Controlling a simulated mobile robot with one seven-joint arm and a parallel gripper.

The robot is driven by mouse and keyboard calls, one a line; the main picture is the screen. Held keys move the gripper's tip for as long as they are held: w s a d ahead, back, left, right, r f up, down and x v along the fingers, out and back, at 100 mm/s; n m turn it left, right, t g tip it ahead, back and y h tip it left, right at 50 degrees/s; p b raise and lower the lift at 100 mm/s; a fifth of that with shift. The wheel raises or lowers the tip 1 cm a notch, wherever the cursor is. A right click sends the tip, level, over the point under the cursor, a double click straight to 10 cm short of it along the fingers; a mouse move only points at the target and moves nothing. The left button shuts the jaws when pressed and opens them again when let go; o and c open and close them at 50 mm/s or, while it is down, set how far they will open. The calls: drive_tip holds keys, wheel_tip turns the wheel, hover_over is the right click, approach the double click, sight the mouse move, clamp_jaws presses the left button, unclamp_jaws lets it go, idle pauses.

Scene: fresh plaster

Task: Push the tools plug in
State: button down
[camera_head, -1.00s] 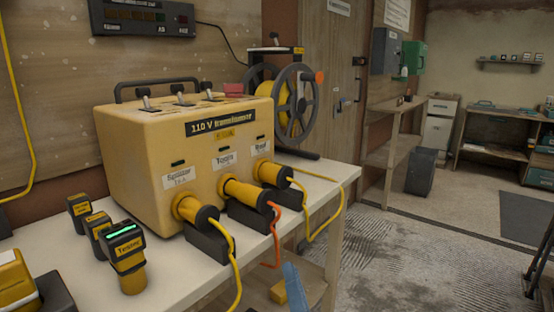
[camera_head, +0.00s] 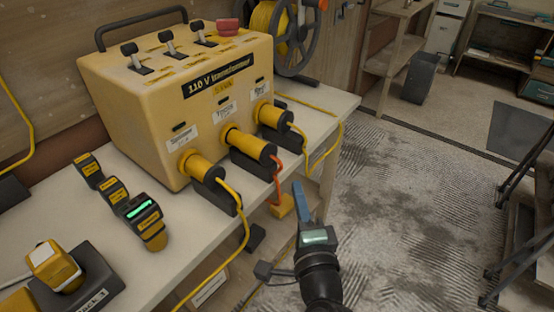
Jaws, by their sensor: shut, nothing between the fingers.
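The yellow 110 V transformer (camera_head: 150,105) stands on the bench with a row of three sockets on its front. The tools plug (camera_head: 240,140) is at the middle socket, yellow with a dark end and an orange cable (camera_head: 278,185). More of its yellow body shows than on the right plug (camera_head: 270,115); I cannot tell how deep it sits. The left plug (camera_head: 200,165) has a yellow cable. My gripper (camera_head: 298,187) is shut and empty, its blue fingers in front of the bench edge, below and right of the tools plug, apart from it.
Several yellow-and-black handheld devices, one a lit tester (camera_head: 143,218), lie left on the bench (camera_head: 190,250). A cable reel (camera_head: 285,35) stands behind the transformer. Yellow cables hang over the bench edge. Floor (camera_head: 390,190) to the right is clear; a dark-framed stand is far right.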

approach(274, 152)
drive_tip(key=w+d, duration=0.2)
drive_tip(key=w, duration=0.1)
drive_tip(key=shift+w+a+r+p, duration=0.15)
drive_tip(key=shift+w+a+p, duration=0.55)
drive_tip(key=shift+w+a, duration=0.7)
drive_tip(key=shift+a, duration=0.05)
drive_tip(key=shift+a, duration=0.1)
